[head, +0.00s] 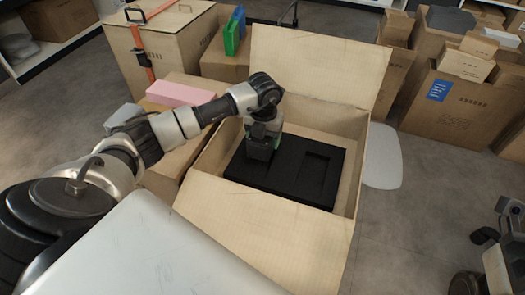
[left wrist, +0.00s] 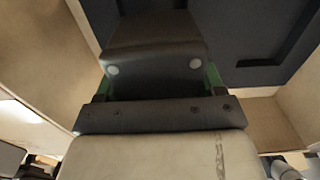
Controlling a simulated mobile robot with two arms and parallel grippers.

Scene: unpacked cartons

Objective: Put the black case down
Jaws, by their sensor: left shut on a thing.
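My left gripper (head: 262,155) reaches down into an open brown carton (head: 205,158). It is shut at the left part of a black slab-like insert (head: 290,188). The insert lies in the carton and has a rectangular recess on its right. The black case is at the fingers, but they cover it and I cannot tell its outline from the black insert. In the left wrist view the dark gripper (left wrist: 155,50) hides what it holds, and the dark insert (left wrist: 235,50) shows behind it. Parts of my right arm seem to show at the head view's lower right edge.
The carton's flaps stand open, one raised at the back (head: 315,60) and one towards me (head: 265,235). A pink box (head: 180,93) lies left of my forearm. A carton with an orange strap (head: 155,50) stands behind. More cartons (head: 460,105) stand at right.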

